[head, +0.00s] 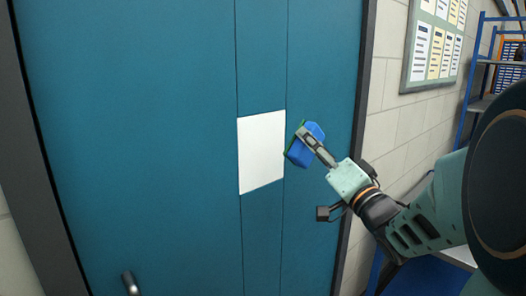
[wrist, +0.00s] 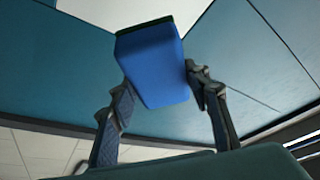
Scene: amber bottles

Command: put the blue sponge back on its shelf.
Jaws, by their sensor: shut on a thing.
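The blue sponge (head: 303,147) is a blue block with a dark green layer on one face. My gripper (head: 313,146) is shut on it and holds it up in front of a teal door. In the wrist view the sponge (wrist: 153,70) sits between the two fingers of my gripper (wrist: 157,85), with its green edge at the far end. Which shelf belongs to the sponge cannot be told. A blue-framed shelf rack (head: 478,103) stands at the right edge of the head view, partly hidden by my arm.
The teal door (head: 140,130) with a white sheet (head: 262,152) fills the left and middle. Its handle (head: 130,284) is at the bottom left. A notice board (head: 434,45) hangs on the pale block wall (head: 385,120) to the right of the door.

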